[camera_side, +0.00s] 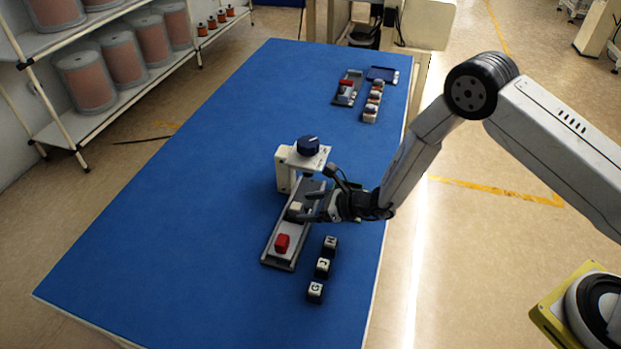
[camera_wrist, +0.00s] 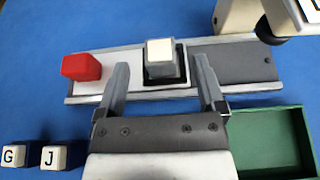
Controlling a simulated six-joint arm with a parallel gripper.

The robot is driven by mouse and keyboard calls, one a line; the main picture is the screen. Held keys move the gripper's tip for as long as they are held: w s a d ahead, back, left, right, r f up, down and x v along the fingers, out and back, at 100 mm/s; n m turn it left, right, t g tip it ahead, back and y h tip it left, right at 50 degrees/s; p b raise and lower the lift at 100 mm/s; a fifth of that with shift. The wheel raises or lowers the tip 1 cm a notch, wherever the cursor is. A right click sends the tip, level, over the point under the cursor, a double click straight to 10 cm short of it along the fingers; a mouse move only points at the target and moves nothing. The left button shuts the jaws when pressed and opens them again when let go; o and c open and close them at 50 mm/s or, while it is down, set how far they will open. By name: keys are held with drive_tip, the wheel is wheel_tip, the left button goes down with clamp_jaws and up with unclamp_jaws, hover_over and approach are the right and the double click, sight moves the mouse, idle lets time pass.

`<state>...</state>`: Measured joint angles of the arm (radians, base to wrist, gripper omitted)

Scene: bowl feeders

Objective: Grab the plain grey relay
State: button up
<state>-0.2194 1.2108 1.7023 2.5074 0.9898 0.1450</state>
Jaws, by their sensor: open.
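A plain grey block with a pale, unmarked top, which fits the relay (camera_wrist: 161,58), sits in a dark square recess on a grey track (camera_wrist: 232,64). In the side view the relay (camera_side: 296,207) is partly hidden by my gripper (camera_side: 310,206). In the wrist view my gripper (camera_wrist: 162,75) is open, with one finger on each side of the relay. Gaps show between the fingers and the block, and I see no contact. The exact height of the fingertips over the track is hard to tell.
A red block (camera_side: 282,243) lies on the track's near end. Lettered cubes (camera_side: 323,266) line the right side. A green tray (camera_wrist: 258,142) sits beside my gripper. The mat's left side (camera_side: 160,230) is clear.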

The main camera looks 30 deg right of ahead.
sight(300, 207)
drive_tip(key=shift+w+a+f, duration=0.1)
drive_tip(key=shift+w+a, duration=0.05)
drive_tip(key=shift+a, duration=0.05)
drive_tip(key=shift+x, duration=2.55)
clamp_jaws()
